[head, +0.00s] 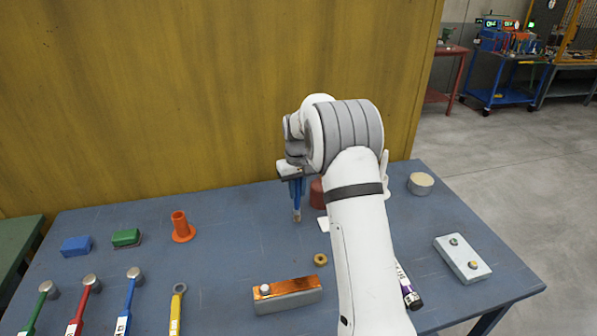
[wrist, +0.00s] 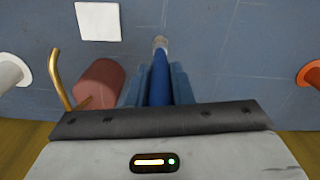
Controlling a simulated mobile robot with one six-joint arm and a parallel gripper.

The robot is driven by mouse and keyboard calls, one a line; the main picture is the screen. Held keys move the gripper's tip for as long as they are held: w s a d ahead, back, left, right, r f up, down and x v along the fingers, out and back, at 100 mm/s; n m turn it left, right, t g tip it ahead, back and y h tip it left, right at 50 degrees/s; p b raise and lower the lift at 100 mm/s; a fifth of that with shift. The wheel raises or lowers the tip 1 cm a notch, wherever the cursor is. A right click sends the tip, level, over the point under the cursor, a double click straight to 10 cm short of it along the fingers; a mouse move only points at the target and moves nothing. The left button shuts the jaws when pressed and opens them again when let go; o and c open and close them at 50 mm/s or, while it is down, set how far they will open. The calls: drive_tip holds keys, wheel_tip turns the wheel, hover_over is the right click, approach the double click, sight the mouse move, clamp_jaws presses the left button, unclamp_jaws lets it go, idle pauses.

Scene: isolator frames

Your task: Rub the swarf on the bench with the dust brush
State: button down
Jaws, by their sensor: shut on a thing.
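My gripper (head: 291,182) is shut on a blue-handled tool, which I take to be the dust brush (head: 297,197). It hangs tip down over the back middle of the bench (head: 245,215). In the wrist view the blue handle of the dust brush (wrist: 160,78) lies between the two blue fingers of my gripper (wrist: 157,90), with a pale metallic end beyond them. Whether the tip touches the bench I cannot tell. I cannot make out swarf in either view. A small white square (head: 323,224) lies flat near the brush; it also shows in the wrist view (wrist: 98,21).
A dark red cylinder (wrist: 100,82) with a brass-coloured bent rod stands close beside the brush. An orange flanged piece (head: 181,228) stands to the left. A copper-topped block (head: 287,297) and brass ring (head: 320,260) lie in front. My arm hides part of the right side.

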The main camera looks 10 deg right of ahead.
drive_tip(key=shift+r+p, duration=1.6)
drive_tip(key=shift+r, duration=1.3)
drive_tip(key=shift+s, duration=0.1)
